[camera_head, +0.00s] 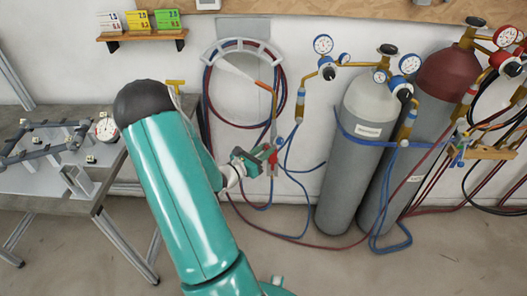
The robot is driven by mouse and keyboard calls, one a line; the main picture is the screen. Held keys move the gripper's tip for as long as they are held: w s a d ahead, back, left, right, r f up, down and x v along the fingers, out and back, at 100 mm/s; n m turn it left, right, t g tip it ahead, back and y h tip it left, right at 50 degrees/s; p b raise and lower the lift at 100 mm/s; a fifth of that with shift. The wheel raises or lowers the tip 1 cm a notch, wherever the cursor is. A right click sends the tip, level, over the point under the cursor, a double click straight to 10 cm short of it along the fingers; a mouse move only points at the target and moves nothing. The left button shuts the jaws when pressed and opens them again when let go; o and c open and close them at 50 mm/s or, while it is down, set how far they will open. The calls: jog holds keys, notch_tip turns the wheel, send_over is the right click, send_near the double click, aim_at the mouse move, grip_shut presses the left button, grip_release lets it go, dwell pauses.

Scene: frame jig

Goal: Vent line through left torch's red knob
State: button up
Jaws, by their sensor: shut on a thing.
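My gripper (266,154) reaches in from the left at that height and is shut on the red knob; the exact contact is small and partly hidden. My teal arm fills the middle of the view.
A grey cylinder (362,168) and a red-topped cylinder (446,76) stand to the right with gauges above. A hose coil (207,98) hangs behind the torch. Loose hoses (318,244) lie on the floor. A workbench (105,178) with a frame jig stands left.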

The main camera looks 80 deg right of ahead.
jog(key=o, duration=1)
jog(key=v, duration=1.3)
jog(key=shift+w+a, duration=0.2)
jog(key=shift+a, duration=0.15)
